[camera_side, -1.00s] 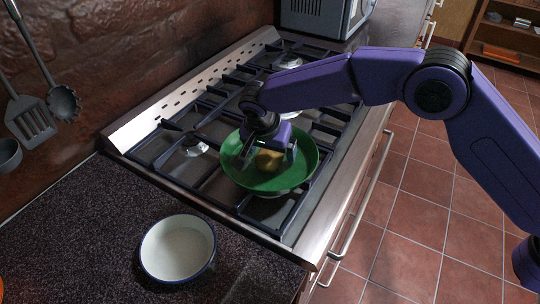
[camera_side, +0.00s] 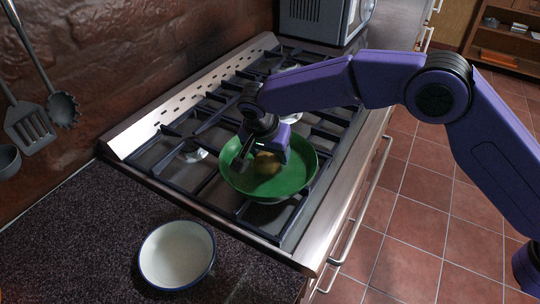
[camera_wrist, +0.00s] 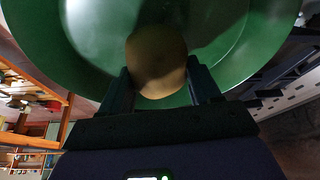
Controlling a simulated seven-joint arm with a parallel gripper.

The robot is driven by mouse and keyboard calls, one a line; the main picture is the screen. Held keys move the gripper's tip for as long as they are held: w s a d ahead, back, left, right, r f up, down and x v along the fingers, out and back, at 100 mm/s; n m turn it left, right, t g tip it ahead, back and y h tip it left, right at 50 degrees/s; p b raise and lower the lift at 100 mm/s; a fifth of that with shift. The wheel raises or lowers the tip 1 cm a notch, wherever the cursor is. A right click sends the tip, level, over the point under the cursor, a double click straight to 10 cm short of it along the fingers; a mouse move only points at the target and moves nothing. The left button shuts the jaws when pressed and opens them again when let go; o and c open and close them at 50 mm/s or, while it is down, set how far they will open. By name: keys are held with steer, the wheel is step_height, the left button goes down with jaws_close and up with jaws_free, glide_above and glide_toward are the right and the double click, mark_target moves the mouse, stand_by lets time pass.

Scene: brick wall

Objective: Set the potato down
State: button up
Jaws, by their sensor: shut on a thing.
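The brown potato (camera_side: 268,165) is low inside the green pan (camera_side: 285,187), which sits on the stove's front burner area. My gripper (camera_side: 262,158) reaches down into the pan with its fingers on either side of the potato. In the wrist view the potato (camera_wrist: 157,60) is between the two dark fingertips of my gripper (camera_wrist: 160,85), with the green pan (camera_wrist: 240,45) around and behind it. The fingers are shut on the potato. I cannot tell whether the potato touches the pan's bottom.
A white bowl with a blue rim (camera_side: 177,254) stands on the dark speckled counter (camera_side: 80,225) at the lower left. The gas stove (camera_side: 200,135) has raised black grates. A grey appliance (camera_side: 322,18) stands behind it. Utensils (camera_side: 35,125) hang on the brick wall.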

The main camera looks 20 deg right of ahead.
steer(key=s+d+r, duration=0.8)
steer(key=s+r, duration=0.3)
steer(key=shift+d+r, duration=0.25)
steer(key=shift+r, duration=0.15)
steer(key=s+a+f+n+y, duration=0.25)
steer(key=s+a+n, duration=0.25)
steer(key=a+n, duration=0.45)
steer(key=n+y, duration=0.3)
steer(key=n, duration=0.3)
glide_toward(171, 251)
steer(key=shift+w+a+f, duration=0.2)
steer(key=shift+w+f, duration=0.2)
steer(key=shift+w, duration=0.05)
steer(key=shift+w+a+f, duration=0.25)
steer(key=shift+w+f, duration=0.15)
steer(key=shift+w+a+f, duration=0.15)
steer(key=shift+a+f, duration=0.1)
steer(key=shift+f, duration=1.6)
steer(key=shift+f, duration=0.1)
